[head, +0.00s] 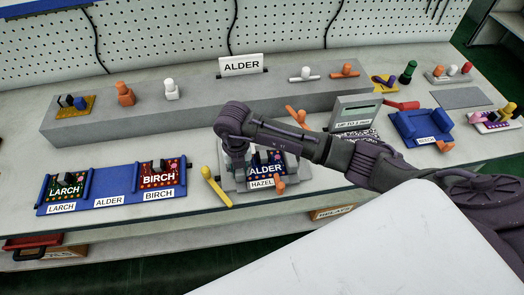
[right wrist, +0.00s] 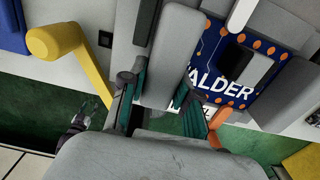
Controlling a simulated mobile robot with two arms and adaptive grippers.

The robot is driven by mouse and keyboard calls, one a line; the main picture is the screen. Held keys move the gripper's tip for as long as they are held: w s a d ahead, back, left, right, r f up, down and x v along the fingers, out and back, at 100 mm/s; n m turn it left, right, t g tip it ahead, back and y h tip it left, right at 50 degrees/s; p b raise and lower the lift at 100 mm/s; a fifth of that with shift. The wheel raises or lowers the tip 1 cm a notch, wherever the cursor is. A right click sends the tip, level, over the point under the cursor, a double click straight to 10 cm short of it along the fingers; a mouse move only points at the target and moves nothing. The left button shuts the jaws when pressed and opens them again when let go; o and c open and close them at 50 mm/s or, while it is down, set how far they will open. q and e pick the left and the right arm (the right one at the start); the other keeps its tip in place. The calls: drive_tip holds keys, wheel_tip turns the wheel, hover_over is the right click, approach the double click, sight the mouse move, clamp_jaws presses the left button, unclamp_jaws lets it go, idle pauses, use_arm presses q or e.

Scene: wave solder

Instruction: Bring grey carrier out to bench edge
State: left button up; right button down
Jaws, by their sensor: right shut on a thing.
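The grey carrier (head: 228,183) sits near the front edge of the bench, with a HAZEL label on its front. It bears a dark blue ALDER board (head: 265,165), which also shows in the right wrist view (right wrist: 222,85). My right gripper (head: 236,160) reaches down at the carrier's left side. In the right wrist view its fingers (right wrist: 160,100) are shut on a grey upright part of the carrier (right wrist: 168,55).
A yellow lever (head: 214,187) stands just left of the carrier. A blue rack (head: 108,185) with LARCH and BIRCH boards lies further left. A grey box (head: 354,113) and an empty blue carrier (head: 420,126) are to the right. Bare bench lies between rack and lever.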

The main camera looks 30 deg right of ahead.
drive_tip(key=shift+s+a, duration=0.15)
drive_tip(key=shift+s, duration=0.45)
drive_tip(key=c, duration=0.8)
unclamp_jaws()
drive_tip(key=shift+o, duration=0.2)
drive_tip(key=shift+f, duration=0.1)
wheel_tip(320, 180, up, 12)
